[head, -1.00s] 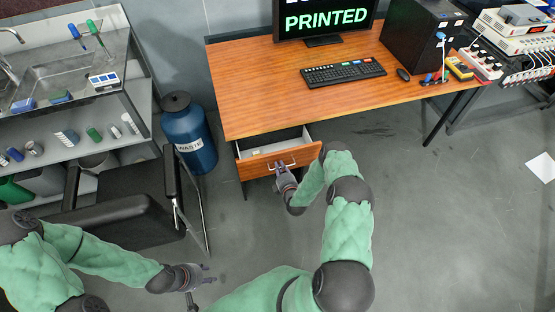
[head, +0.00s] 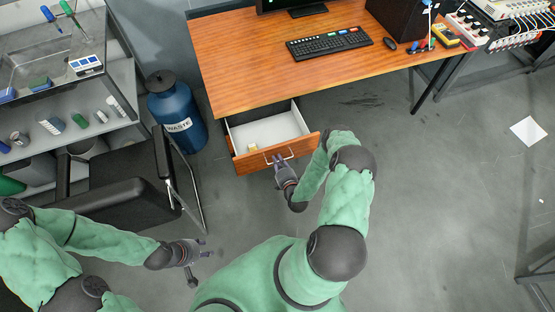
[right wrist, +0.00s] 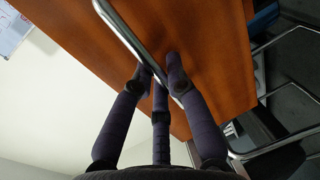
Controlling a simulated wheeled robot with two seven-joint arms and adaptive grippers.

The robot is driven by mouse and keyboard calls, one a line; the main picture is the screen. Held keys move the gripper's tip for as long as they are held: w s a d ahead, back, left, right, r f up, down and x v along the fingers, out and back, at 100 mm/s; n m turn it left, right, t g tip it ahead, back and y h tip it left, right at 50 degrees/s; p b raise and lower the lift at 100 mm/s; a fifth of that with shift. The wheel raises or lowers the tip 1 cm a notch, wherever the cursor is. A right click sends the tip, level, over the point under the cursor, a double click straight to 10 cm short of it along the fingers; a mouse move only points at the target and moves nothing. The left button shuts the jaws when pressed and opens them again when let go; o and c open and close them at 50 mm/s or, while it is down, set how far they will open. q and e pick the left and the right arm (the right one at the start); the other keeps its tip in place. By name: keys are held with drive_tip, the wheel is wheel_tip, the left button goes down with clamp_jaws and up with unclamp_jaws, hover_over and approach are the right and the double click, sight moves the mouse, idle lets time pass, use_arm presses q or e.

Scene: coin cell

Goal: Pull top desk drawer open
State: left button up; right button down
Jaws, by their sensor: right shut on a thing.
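The top desk drawer (head: 268,132) is pulled well out from under the wooden desk (head: 240,62), its white inside showing in the head view. Its wooden front (head: 250,166) carries a metal bar handle (head: 266,156), which also crosses the right wrist view (right wrist: 122,32). My right gripper (head: 278,160) is shut on the handle; its dark fingers (right wrist: 159,70) close around the bar in the right wrist view. My left gripper (head: 206,248) is empty, fingers apart, low and left of the drawer near the black chair.
A small pale-yellow item (head: 252,147) lies in the drawer. A blue waste drum (head: 176,120) and a black chair (head: 125,178) stand left of the drawer. A keyboard (head: 328,43) is on the desk.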

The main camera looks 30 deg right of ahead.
drive_tip(key=c, duration=1.5)
unclamp_jaws()
drive_tip(key=shift+s, duration=0.1)
drive_tip(key=v, duration=1.1)
drive_tip(key=shift+s, duration=0.4)
drive_tip(key=shift+w+a, duration=0.1)
